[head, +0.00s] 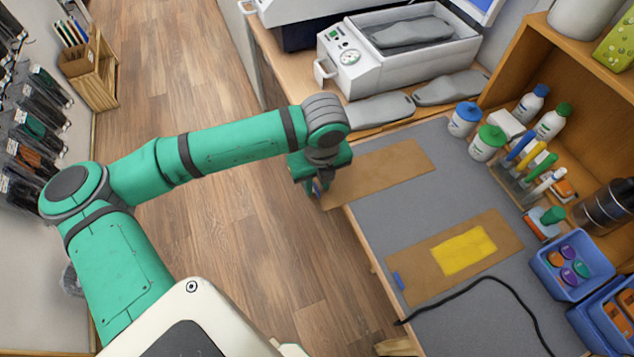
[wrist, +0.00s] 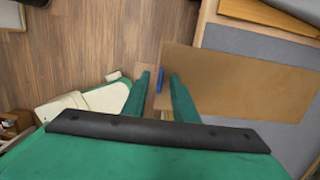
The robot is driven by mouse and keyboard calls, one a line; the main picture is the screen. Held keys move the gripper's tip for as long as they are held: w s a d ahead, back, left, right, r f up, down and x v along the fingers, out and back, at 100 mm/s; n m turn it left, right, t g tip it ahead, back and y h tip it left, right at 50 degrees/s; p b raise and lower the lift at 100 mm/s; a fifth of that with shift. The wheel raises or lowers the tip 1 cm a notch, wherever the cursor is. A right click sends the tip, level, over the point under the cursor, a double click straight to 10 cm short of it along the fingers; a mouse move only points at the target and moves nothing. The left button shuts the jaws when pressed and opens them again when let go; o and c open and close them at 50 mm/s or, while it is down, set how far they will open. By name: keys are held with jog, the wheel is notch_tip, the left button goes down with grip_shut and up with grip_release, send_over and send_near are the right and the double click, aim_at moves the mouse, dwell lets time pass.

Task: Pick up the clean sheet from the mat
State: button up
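The plain brown sheet (head: 385,172), with no yellow on it, lies on the grey mat (head: 375,225). Its left end sticks out past the mat's edge. My gripper (head: 318,187) is at that overhanging end. In the wrist view, the sheet (wrist: 240,82) runs in from the right to my gripper (wrist: 160,85). The two green fingers are apart, with a blue tab (wrist: 160,79) on the sheet's end between them. I see a gap on both sides of the tab. A second brown sheet (head: 415,262) with a yellow patch (head: 465,251) lies nearer on the mat.
A black cable (head: 500,283) crosses the mat's near part. Bottles (head: 487,142), pens and blue bins (head: 572,265) line the right side. A white press machine (head: 395,62) and grey insoles (head: 380,110) are at the back. Open wood floor (head: 240,230) lies left of the table.

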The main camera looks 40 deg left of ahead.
notch_tip(320, 180, up, 11)
jog(key=d, duration=0.1)
jog(key=shift+s+f, duration=0.15)
jog(key=shift+s, duration=0.15)
jog(key=shift+d, duration=0.1)
jog(key=shift+o, duration=0.2)
jog(key=shift+d, duration=0.1)
